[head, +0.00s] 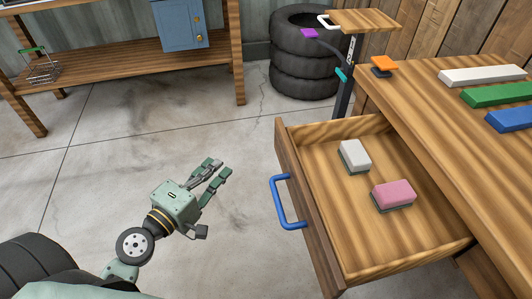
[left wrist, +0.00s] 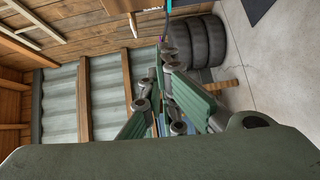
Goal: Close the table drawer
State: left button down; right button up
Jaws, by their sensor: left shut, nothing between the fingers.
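The wooden table drawer (head: 300,199) stands pulled out from the table (head: 420,130) at the right of the head view. Its front faces left and bears a blue handle (head: 277,205). Inside lie a white block (head: 354,154) and a pink block (head: 393,193), both with dark undersides. My left gripper (head: 218,170) is shut and empty, over the floor to the left of the handle, with a clear gap between them. Its fingers also show in the left wrist view (left wrist: 165,75); the drawer cannot be made out there. My right gripper is in neither view.
White (head: 482,76), green (head: 497,95) and blue (head: 510,118) bars lie on the tabletop. A stack of tires (head: 303,75) stands behind the drawer. A wooden bench (head: 130,68) with a blue cabinet (head: 182,25) stands at the back left. The floor left of the drawer is clear.

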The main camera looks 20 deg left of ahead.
pick_arm(q)
jog(key=w+d+r+p, duration=0.2)
jog(key=w+d+p, duration=0.2)
jog(key=w, duration=0.8)
jog(key=shift+d+t, duration=0.3)
jog(key=shift+d, duration=0.7)
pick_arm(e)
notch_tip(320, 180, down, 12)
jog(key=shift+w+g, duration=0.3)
pick_arm(q)
jog(key=shift+r, duration=0.15)
